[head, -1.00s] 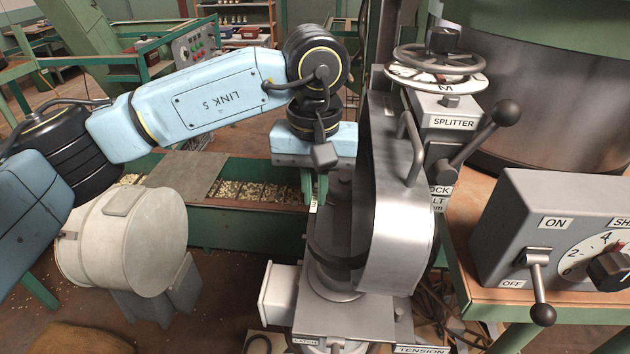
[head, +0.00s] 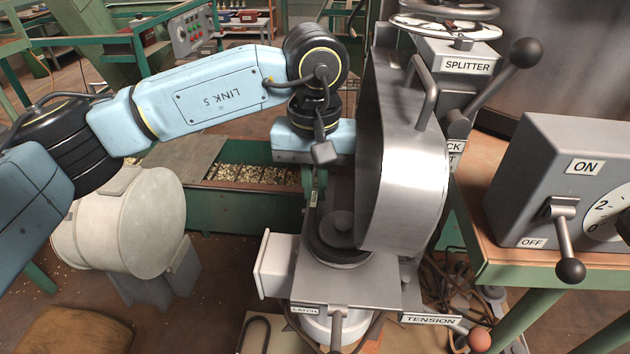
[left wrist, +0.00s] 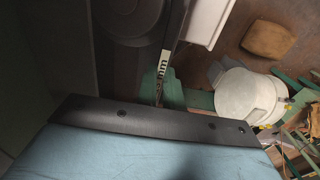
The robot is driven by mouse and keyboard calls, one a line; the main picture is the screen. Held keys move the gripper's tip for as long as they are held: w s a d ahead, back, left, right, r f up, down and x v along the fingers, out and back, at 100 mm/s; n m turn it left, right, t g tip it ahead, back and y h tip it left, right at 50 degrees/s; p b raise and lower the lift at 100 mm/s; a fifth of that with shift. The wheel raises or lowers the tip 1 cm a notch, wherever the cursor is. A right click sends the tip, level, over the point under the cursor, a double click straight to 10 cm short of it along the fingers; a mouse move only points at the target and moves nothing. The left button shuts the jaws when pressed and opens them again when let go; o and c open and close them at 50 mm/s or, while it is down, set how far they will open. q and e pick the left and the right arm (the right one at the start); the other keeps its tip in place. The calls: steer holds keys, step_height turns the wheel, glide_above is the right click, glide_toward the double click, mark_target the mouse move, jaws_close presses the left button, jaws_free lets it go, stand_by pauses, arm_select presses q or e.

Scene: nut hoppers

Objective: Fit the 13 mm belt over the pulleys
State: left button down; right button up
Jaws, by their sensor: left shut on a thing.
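My left gripper (head: 316,186) points down beside the open machine and is shut on a black belt with a white tag (head: 314,199). In the left wrist view the belt (left wrist: 178,22) runs up as a dark strip, and its tag (left wrist: 163,65) ends in "mm"; the number is unclear. A dark round pulley (head: 341,228) shows low in the machine, right of the fingers; it also shows in the left wrist view (left wrist: 130,15). I cannot tell whether the belt sits around it. The upper pulley is hidden by the guard and my arm. My right gripper is out of view.
A curved steel guard (head: 408,150) with a handle stands open just right of my gripper. A TENSION lever with a red knob (head: 480,340) is low right. A control box (head: 545,190) stands at right. Another black belt (head: 254,336) lies at the bottom. A pale drum (head: 120,225) stands left.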

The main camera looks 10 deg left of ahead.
arm_select(q)
steer(key=shift+f, duration=0.1)
steer(key=c, duration=1.5)
jaws_free()
steer(key=shift+o, duration=0.2)
step_height(320, 180, up, 13)
steer(key=b, duration=0.1)
steer(key=shift+r, duration=0.2)
